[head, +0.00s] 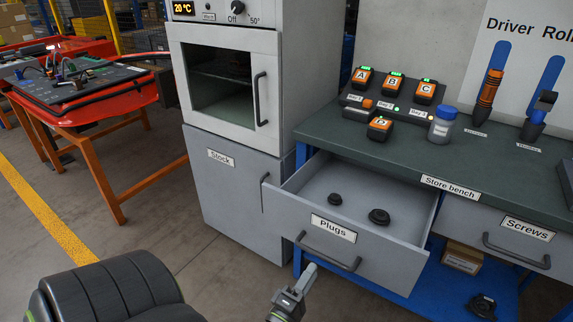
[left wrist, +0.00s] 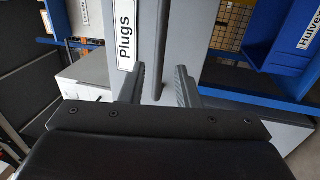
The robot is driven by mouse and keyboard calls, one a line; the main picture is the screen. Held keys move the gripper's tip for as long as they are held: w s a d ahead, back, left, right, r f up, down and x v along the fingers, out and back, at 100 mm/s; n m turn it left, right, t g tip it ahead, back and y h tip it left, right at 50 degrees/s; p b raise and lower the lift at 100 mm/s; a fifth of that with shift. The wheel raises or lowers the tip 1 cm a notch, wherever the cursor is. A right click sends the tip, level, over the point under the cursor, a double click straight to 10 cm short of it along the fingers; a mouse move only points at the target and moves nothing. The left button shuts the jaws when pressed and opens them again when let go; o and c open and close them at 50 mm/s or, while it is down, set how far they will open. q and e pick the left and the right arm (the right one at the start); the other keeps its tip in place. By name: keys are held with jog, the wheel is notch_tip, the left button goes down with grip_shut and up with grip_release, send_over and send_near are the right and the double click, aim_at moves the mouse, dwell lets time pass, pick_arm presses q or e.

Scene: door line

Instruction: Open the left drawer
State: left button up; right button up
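The left drawer (head: 376,250), labelled Plugs, stands pulled out from under the store bench. Two black round plugs (head: 379,216) lie inside it. Its dark bar handle (head: 328,251) runs across the front below the label. My left gripper (head: 303,282) is just below and in front of the handle's left part. In the left wrist view the fingers (left wrist: 160,80) are spread, with the handle (left wrist: 164,40) showing between them. No contact with the handle can be made out. My right gripper is not in view.
The Screws drawer (head: 505,236) is shut at the right. A grey Stock cabinet (head: 226,190) stands left of the open drawer. Lettered devices (head: 394,88) and a blue-capped jar (head: 441,126) stand on the bench top (head: 330,128). A blue lower shelf (head: 395,305) holds a cardboard box (head: 462,258).

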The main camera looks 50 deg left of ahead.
pick_arm(q)
jog(key=b+v, duration=0.1)
jog(key=v, duration=1)
